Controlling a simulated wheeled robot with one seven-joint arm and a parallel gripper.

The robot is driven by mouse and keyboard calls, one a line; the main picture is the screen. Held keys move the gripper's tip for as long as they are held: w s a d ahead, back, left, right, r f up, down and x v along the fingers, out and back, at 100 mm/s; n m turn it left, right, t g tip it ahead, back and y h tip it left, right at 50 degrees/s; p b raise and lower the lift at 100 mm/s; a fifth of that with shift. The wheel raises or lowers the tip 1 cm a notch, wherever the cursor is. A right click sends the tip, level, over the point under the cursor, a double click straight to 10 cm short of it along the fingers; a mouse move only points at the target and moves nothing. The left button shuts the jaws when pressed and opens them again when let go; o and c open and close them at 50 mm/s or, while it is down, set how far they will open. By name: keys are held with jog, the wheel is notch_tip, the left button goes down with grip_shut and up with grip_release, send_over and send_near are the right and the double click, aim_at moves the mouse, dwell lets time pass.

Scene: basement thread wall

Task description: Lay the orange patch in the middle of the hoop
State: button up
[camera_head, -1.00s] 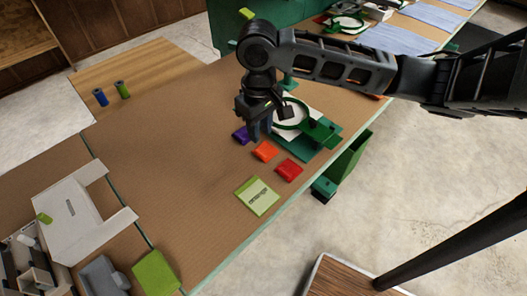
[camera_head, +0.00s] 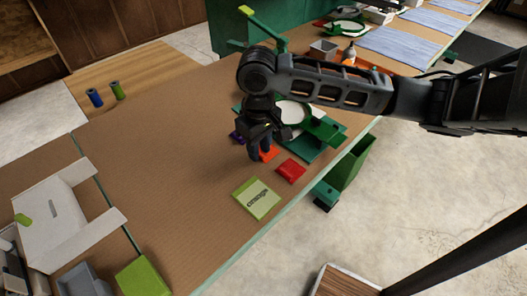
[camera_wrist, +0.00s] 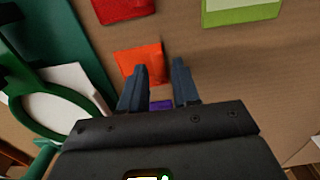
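The orange patch (camera_head: 270,154) lies flat on the brown table, partly hidden by my gripper (camera_head: 259,148). In the wrist view the orange patch (camera_wrist: 138,60) shows beyond my left finger, left of the middle of the gap. My gripper (camera_wrist: 156,70) is open, with nothing between its two fingers, and hangs low beside the patch; I cannot tell if it touches. The green hoop (camera_wrist: 33,88) around white cloth sits on a green base, behind the patch in the head view, partly hidden by my arm.
A red patch (camera_head: 291,171) and a purple patch (camera_head: 236,137) lie on either side of the orange one. A green card (camera_head: 257,198) reading "orange" lies in front. The table's middle left is clear.

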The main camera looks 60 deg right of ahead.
grip_shut()
jog(key=shift+r+p, duration=2.3)
jog(key=shift+r, duration=0.25)
jog(key=shift+w+a, duration=0.1)
jog(key=shift+w, duration=0.05)
